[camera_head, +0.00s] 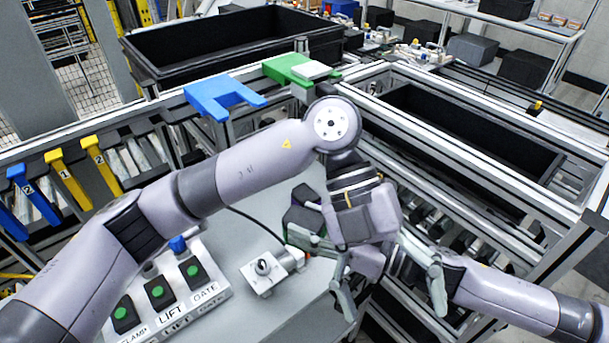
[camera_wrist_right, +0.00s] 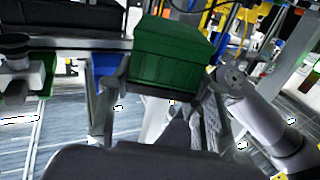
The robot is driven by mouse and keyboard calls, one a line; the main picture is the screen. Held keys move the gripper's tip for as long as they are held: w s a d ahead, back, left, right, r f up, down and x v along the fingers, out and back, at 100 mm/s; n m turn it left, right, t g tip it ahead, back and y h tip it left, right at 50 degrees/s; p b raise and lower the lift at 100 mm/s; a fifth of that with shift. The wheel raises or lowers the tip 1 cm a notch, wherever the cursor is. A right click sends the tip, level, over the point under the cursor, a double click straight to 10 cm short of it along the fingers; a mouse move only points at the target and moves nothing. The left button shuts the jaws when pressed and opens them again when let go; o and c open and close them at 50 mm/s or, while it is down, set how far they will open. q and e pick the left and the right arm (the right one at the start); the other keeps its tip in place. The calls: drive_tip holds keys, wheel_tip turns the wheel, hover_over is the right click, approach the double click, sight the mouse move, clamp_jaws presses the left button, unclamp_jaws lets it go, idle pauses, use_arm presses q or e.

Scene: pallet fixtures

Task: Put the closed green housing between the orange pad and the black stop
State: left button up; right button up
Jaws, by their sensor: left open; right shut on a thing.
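The green housing (camera_wrist_right: 172,52) shows large in the right wrist view, with its lid on. My right gripper (camera_wrist_right: 160,95) is shut on it, with a finger on each side. In the head view the housing (camera_head: 303,212) looks dark and is partly hidden behind my left arm; my right gripper (camera_head: 314,240) holds it above the grey table. My left gripper (camera_head: 390,292) is open and empty, pointing down in front of my right arm.
A small metal fixture (camera_head: 265,272) stands on the table, left of the housing. A panel with green buttons (camera_head: 158,292) is at the table's left. Blue (camera_head: 222,95) and green (camera_head: 290,68) brackets sit on the rail behind. Black bins (camera_head: 215,48) stand beyond. The two arms cross closely.

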use_arm(q)
drive_tip(key=w+a+m+t+y, duration=0.15)
drive_tip(key=w+a+t, duration=0.35)
drive_tip(key=w, duration=0.6)
wheel_tip(320, 180, up, 4)
drive_tip(key=t+y, duration=0.3)
drive_tip(key=t, duration=0.1)
hover_over(305, 219)
drive_tip(key=shift+s+f+h, duration=0.2)
drive_tip(key=shift+s+h, duration=0.05)
drive_tip(key=shift+w+f, duration=0.1)
drive_tip(key=shift+w, duration=0.05)
wheel_tip(305, 219, down, 12)
drive_tip(key=shift+r, duration=0.15)
drive_tip(key=shift+c, duration=0.3)
drive_tip(key=c, duration=1.2)
use_arm(e)
drive_tip(key=shift+r, duration=0.1)
use_arm(q)
drive_tip(key=shift+c, duration=0.3)
use_arm(e)
drive_tip(key=o, duration=1.4)
drive_tip(key=shift+c, duration=0.2)
drive_tip(key=shift+s+d, duration=0.1)
